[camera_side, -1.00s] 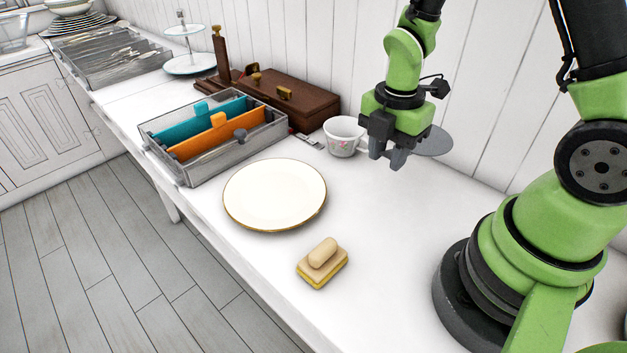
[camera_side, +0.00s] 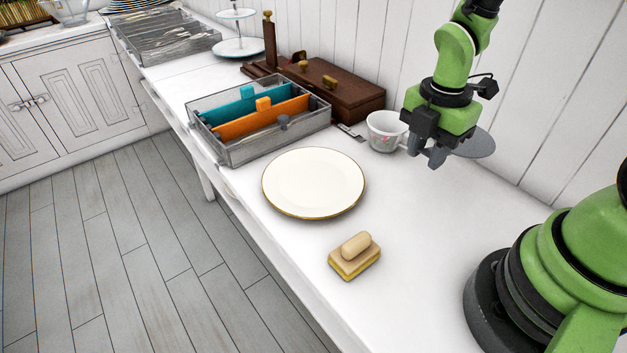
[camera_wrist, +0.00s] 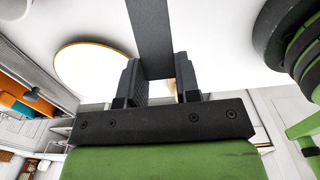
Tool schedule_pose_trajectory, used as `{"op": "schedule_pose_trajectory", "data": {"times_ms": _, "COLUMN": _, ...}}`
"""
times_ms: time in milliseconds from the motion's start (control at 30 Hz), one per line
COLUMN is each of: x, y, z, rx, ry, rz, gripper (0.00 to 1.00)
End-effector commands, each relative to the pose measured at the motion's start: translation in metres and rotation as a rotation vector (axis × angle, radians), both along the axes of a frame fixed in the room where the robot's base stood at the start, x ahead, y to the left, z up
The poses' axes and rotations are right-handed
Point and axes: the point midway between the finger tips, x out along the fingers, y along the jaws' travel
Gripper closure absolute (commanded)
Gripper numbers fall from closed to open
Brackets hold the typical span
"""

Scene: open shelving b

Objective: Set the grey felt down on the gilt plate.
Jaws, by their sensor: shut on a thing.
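The grey felt (camera_side: 475,143) is a flat, thin grey piece, held above the worktop at the right of the cup in the side view. My gripper (camera_side: 432,160) is shut on it. In the wrist view, a grey strip of the felt (camera_wrist: 153,35) runs up from between the two fingers of my gripper (camera_wrist: 157,66). The gilt plate (camera_side: 313,182) is cream with a gold rim and lies flat and bare on the worktop, left of and nearer than my gripper. The plate (camera_wrist: 88,68) also shows at the left in the wrist view.
A white flowered cup (camera_side: 386,132) stands close to the left of my gripper. A sponge with a soap bar (camera_side: 355,260) lies in front of the plate. A clear divided box (camera_side: 262,143) and a brown wooden box (camera_side: 335,92) stand behind. The worktop right of the plate is clear.

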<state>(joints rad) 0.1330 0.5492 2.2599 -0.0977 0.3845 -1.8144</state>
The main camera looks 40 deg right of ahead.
Motion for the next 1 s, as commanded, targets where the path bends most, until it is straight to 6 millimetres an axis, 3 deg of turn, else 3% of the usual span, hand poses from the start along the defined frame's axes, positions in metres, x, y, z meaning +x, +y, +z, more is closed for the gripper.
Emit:
{"op": "schedule_pose_trajectory", "data": {"times_ms": 167, "x": 0.039, "y": 0.031, "z": 0.0, "rx": -0.001, "ry": -0.003, "rz": 0.088, "gripper": 0.91}}
{"op": "schedule_pose_trajectory", "data": {"times_ms": 333, "x": 0.081, "y": 0.091, "z": 0.003, "rx": -0.003, "ry": 0.0, "rz": 0.203, "gripper": 0.91}}
{"op": "schedule_pose_trajectory", "data": {"times_ms": 500, "x": 0.102, "y": 0.155, "z": 0.009, "rx": -0.002, "ry": 0.001, "rz": 0.299, "gripper": 0.91}}
{"op": "schedule_pose_trajectory", "data": {"times_ms": 633, "x": 0.106, "y": 0.193, "z": 0.014, "rx": 0.0, "ry": 0.001, "rz": 0.347, "gripper": 0.91}}
{"op": "schedule_pose_trajectory", "data": {"times_ms": 833, "x": 0.105, "y": 0.22, "z": 0.012, "rx": 0.001, "ry": 0.004, "rz": 0.379, "gripper": 0.91}}
{"op": "schedule_pose_trajectory", "data": {"times_ms": 1000, "x": 0.105, "y": 0.221, "z": -0.019, "rx": 0.0, "ry": 0.008, "rz": 0.38, "gripper": 0.91}}
